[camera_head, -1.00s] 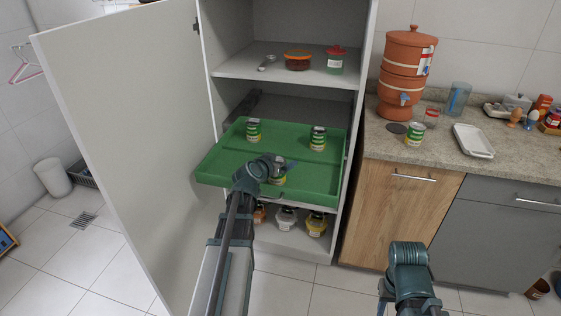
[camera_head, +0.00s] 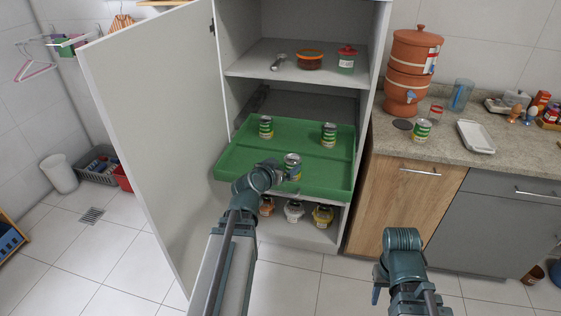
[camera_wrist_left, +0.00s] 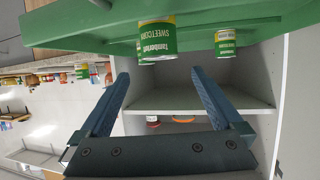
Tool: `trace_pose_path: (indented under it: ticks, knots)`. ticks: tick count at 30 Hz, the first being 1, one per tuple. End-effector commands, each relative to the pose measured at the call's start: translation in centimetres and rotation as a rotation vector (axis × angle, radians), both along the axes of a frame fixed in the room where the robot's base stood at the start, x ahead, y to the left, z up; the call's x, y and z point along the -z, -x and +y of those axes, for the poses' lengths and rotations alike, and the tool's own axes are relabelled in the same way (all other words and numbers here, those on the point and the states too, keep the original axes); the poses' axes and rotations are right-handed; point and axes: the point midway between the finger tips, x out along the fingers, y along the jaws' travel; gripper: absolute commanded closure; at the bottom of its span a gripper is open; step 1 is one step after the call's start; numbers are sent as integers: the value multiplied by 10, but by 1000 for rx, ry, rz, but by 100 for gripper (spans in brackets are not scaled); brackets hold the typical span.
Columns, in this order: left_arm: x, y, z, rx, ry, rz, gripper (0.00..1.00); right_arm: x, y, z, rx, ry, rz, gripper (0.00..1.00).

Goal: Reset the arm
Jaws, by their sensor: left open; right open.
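My left gripper (camera_head: 288,178) is open at the front of the green tray (camera_head: 232,160) in the cabinet. It is beside the front sweetcorn can (camera_head: 292,161), which stands upright on the tray. In the left wrist view, my left gripper (camera_wrist_left: 160,76) has its two dark fingers wide apart with nothing between them. A sweetcorn can (camera_wrist_left: 157,38) shows upside down just beyond them, apart from the fingers. My right gripper (camera_head: 378,289) hangs low in front of the wooden counter door, mostly hidden by its own wrist, and holds nothing visible.
Two more cans stand on the tray, at back left (camera_head: 266,127) and back right (camera_head: 329,134). The open cabinet door (camera_head: 150,130) stands left of my left arm. A counter (camera_head: 450,150) with a clay water filter (camera_head: 412,70) and another can (camera_head: 421,130) is at right.

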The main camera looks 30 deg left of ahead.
Motion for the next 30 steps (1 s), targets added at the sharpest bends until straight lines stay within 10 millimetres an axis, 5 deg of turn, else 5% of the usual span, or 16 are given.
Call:
trace_pose_path:
  ticks: [14,17,22,27,30]
  knots:
    - [2,-1,-7,15,3,13,0,-1,0,0,0,0,0,55]
    - [9,-1,-38,79,17,71,0,-6,0,0,0,0,0,55]
    - [38,22,-139,269,41,327,0,-21,0,0,0,0,0,55]
    - [70,84,-226,391,-4,682,0,-38,0,0,0,0,0,55]
    - [79,126,-255,398,-66,875,0,-46,0,0,0,0,0,55]
